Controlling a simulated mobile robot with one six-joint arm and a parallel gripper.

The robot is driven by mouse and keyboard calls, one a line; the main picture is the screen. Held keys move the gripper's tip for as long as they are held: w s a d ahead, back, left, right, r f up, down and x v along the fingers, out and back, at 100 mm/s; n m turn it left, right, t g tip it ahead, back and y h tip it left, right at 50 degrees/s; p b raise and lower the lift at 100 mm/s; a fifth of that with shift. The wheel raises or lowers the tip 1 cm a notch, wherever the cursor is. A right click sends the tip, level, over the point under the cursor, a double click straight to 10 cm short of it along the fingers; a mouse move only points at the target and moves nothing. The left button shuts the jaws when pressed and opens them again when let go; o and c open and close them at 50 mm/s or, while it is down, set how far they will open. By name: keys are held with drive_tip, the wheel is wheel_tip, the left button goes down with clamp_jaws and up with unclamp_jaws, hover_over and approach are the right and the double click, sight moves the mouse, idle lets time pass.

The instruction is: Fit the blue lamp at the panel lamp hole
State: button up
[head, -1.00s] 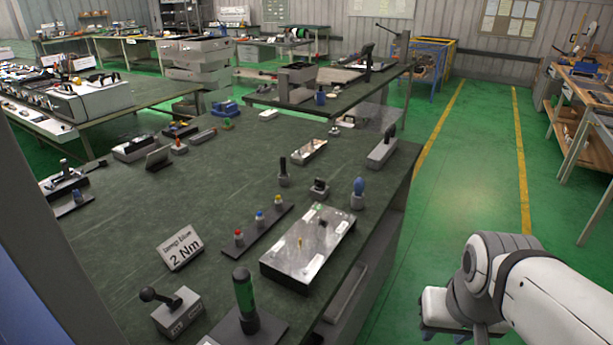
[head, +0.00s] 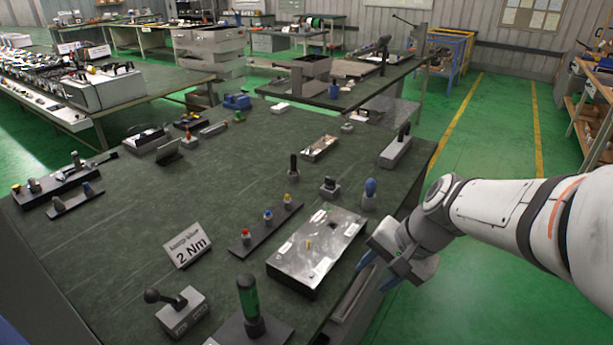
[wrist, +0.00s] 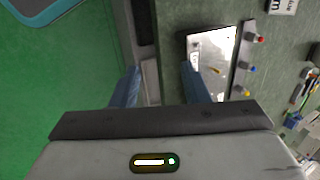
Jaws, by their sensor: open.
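The blue lamp (head: 267,215) stands upright on a dark strip (head: 255,240), between a red lamp (head: 246,235) and a yellow lamp (head: 287,200). It also shows in the wrist view (wrist: 251,69). My gripper (head: 378,270) is open and empty, beyond the table's right edge beside the panel. In the wrist view its two blue fingers (wrist: 160,84) are apart, with the panel (wrist: 222,45) to the right.
A green-handled tool (head: 249,300), a box with a black lever (head: 182,312) and a 2 Nm sign (head: 187,246) stand near the front. A blue-topped tool (head: 370,188) stands behind the panel. The table's left middle (head: 130,230) is clear.

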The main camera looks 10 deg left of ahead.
drive_tip(key=w+a+f+m+y+p, duration=0.1)
drive_tip(key=w+a+m+y, duration=0.35)
drive_tip(key=w+a, duration=0.55)
drive_tip(key=m+t+y+p, duration=0.3)
drive_tip(key=m+t, duration=0.1)
drive_tip(key=m, duration=0.9)
approach(269, 212)
drive_tip(key=shift+s+a+f, duration=0.1)
drive_tip(key=shift+a+f, duration=0.1)
drive_tip(key=shift+a, duration=0.15)
drive_tip(key=shift+m, duration=0.25)
drive_tip(key=p+x, duration=0.1)
drive_tip(key=x, duration=0.2)
drive_tip(key=p+x, duration=0.1)
drive_tip(key=x, duration=0.2)
drive_tip(key=shift+w+a+f, duration=0.15)
drive_tip(key=shift+w+a, duration=0.05)
drive_tip(key=shift+w, duration=0.15)
drive_tip(key=shift+w+a+f, duration=0.2)
drive_tip(key=shift+a+f, duration=0.05)
drive_tip(key=shift+a, duration=0.2)
drive_tip(key=shift+c, duration=0.2)
clamp_jaws()
